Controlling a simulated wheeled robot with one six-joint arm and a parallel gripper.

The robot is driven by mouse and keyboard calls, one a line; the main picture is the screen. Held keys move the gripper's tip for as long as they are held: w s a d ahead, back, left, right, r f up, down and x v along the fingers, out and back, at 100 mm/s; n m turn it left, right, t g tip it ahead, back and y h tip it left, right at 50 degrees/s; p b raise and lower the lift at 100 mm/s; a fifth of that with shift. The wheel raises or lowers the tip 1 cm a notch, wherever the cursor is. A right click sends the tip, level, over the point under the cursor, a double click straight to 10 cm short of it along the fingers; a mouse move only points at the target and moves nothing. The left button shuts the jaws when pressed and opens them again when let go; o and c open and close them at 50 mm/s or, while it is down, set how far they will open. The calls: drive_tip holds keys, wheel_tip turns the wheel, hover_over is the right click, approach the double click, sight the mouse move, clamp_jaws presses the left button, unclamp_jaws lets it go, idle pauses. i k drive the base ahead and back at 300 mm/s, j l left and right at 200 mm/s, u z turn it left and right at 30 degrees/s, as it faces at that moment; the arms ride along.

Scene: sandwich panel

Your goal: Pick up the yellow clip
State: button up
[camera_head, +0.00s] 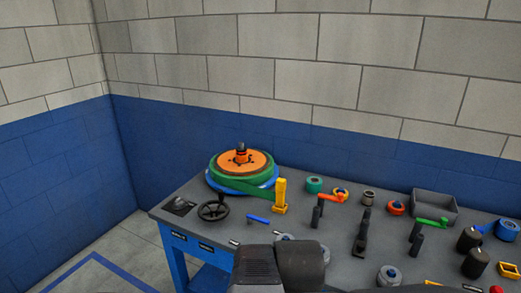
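A yellow upright piece (280,194), which looks like the yellow clip, stands on the workbench (190,222) just right of the green and blue discs. It has a wider foot at its base. A flat yellow frame-like part (509,271) lies at the right edge, and I cannot tell whether it is also a clip. Dark grey parts of my arm show at the bottom centre, below and in front of the upright yellow piece. No gripper fingers show.
An orange disc (257,162) tops the stacked green and blue discs. A black handwheel (213,211) and a blue-handled tool (258,219) lie nearby. Black clamps (361,238), a grey bin (434,204) and dark cylinders (469,240) crowd the right. A wall stands behind.

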sight(281, 183)
drive_tip(key=z, duration=0.25)
drive_tip(key=i+j+u, duration=0.2)
drive_tip(key=i+j, duration=0.2)
drive_tip(key=i+j+u, duration=0.2)
drive_tip(key=i, duration=0.4)
drive_tip(key=j, duration=0.1)
